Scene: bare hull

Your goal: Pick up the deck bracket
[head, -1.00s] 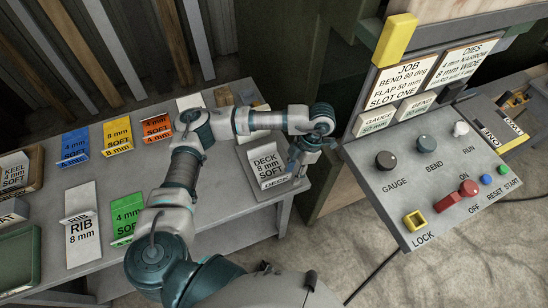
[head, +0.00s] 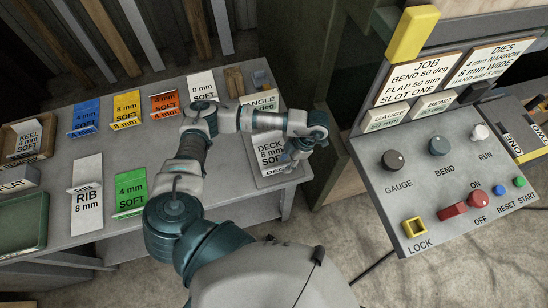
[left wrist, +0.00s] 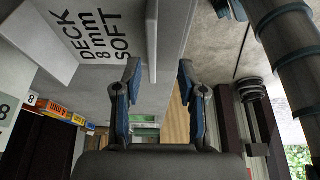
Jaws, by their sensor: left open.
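The deck bracket (head: 268,150) is a pale bent plate marked "DECK 8 mm SOFT", standing at the right end of the grey bench. My left gripper (head: 291,160) points down at its right side. In the left wrist view the bracket's lettered face (left wrist: 100,38) fills the upper left. One thin upright edge of the plate shows between the fingers of my open left gripper (left wrist: 159,75). I see a gap on both sides of that edge, and I cannot tell if a finger touches it. The bracket's right edge is partly hidden by the gripper in the head view.
Other labelled brackets stand on the bench: angle (head: 262,101), rib (head: 88,190), green (head: 130,192), orange (head: 164,103), yellow (head: 126,108) and blue (head: 86,116). A control panel (head: 440,180) with knobs stands close to the right of the gripper.

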